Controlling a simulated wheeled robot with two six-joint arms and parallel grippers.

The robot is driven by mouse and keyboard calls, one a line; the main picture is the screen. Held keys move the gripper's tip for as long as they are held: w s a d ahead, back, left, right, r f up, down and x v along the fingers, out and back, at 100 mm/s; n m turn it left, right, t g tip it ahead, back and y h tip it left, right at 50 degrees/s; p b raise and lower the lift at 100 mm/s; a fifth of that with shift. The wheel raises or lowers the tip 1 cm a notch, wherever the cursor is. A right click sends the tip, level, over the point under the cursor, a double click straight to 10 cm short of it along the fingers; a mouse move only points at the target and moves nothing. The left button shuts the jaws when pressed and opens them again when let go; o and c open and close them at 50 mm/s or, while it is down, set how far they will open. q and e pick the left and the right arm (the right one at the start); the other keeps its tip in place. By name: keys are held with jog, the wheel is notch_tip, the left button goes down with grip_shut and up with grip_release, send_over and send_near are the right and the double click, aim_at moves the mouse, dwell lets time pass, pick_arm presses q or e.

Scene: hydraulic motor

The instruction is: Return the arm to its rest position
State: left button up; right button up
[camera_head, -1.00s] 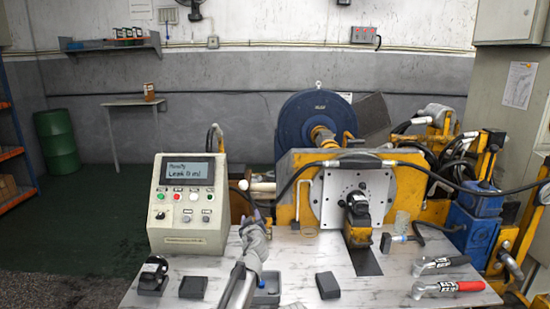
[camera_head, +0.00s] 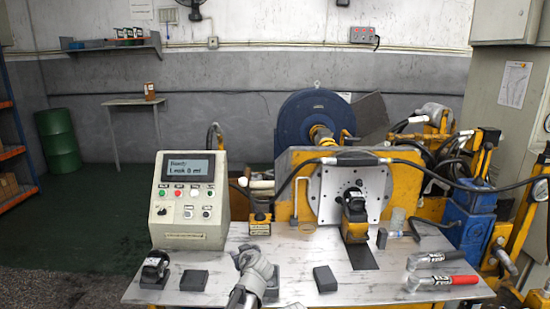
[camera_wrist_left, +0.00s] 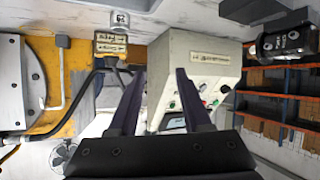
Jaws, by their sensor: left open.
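My left gripper (camera_head: 252,268) is above the front middle of the metal table, its grey wrist toward the camera. In the left wrist view its two dark fingers (camera_wrist_left: 160,76) stand apart with nothing between them. The control box (camera_head: 187,200), with a lit screen and coloured buttons, stands to its left, and shows beyond the fingers in the wrist view (camera_wrist_left: 203,75). My right gripper is not in view.
The metal table (camera_head: 215,285) carries dark blocks (camera_head: 194,280) (camera_head: 325,278) and a black fitting (camera_head: 154,270) near the front. A yellow-and-black unit (camera_head: 354,215) stands before the plate. Two torque-wrench-like tools (camera_head: 440,282) lie at the right.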

pick_arm(q)
jog(key=s+d+f+m+g+h, duration=0.1)
jog(key=s+d+f+m+g, duration=0.2)
jog(key=s, duration=0.8)
jog(key=s+f+m+g+h, duration=0.1)
jog(key=s+f+m+g, duration=0.3)
jog(key=s, duration=0.6)
jog(key=s+d+f+m+g+h, duration=0.15)
jog(key=s+f+g, duration=0.3)
jog(key=s, duration=0.65)
notch_tip(320, 180, up, 15)
jog(key=s+p, duration=0.1)
jog(key=p, duration=1.4)
jog(key=shift+s+d+m, duration=0.35)
jog(key=shift+d+m, duration=0.05)
jog(key=shift+m, duration=0.05)
jog(key=shift+f, duration=0.1)
jog(key=shift+o, duration=0.2)
jog(key=shift+w+a, duration=0.1)
